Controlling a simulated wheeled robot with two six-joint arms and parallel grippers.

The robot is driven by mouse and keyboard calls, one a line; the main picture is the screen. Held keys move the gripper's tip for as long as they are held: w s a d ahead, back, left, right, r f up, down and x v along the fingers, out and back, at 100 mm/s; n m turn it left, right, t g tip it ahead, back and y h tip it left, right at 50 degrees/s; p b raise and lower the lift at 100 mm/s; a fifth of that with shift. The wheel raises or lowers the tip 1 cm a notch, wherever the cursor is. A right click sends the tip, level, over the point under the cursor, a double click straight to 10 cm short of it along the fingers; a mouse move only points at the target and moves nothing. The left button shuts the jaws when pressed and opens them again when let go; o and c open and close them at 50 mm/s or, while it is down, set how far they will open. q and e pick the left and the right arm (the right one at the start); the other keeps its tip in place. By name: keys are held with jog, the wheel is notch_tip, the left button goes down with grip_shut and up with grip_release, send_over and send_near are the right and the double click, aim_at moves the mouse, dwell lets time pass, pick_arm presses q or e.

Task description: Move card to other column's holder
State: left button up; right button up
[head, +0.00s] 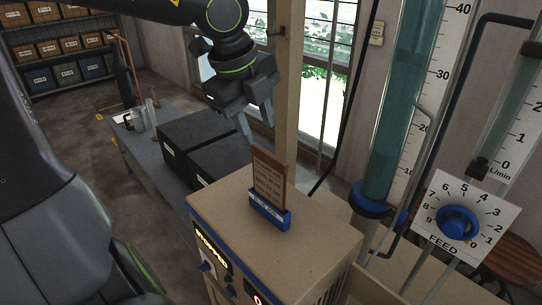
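A brown card (269,178) with lines of printed text stands upright in a blue holder (270,216). The holder sits on top of a beige cabinet (312,246). My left gripper (258,128) is above the card and slightly left of it in the head view, fingers pointing down. The fingers are apart with nothing visible between them. The gripper looks clear of the card. A tall glass column (395,110) holding teal liquid stands to the right, with a scale beside it. No second card holder shows. My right gripper is not in view.
A feed dial (458,223) with a blue knob and a thinner tube (507,110) stand at the right. Pipes run near the column. A lit display (212,249) is on the cabinet's front. Black boxes (201,139) sit on a grey table behind. The cabinet top around the holder is clear.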

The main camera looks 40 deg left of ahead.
aim_at(267, 153)
pick_arm(q)
jog(key=b+x, duration=0.3)
jog(key=x, duration=0.4)
jog(key=shift+w+f+b, duration=0.1)
jog(key=shift+f+b, duration=0.05)
jog(key=shift+b, duration=0.15)
jog(key=shift+x, duration=0.8)
jog(key=shift+d, duration=0.1)
jog(key=shift+c, duration=0.2)
jog(key=c, duration=0.7)
grip_shut()
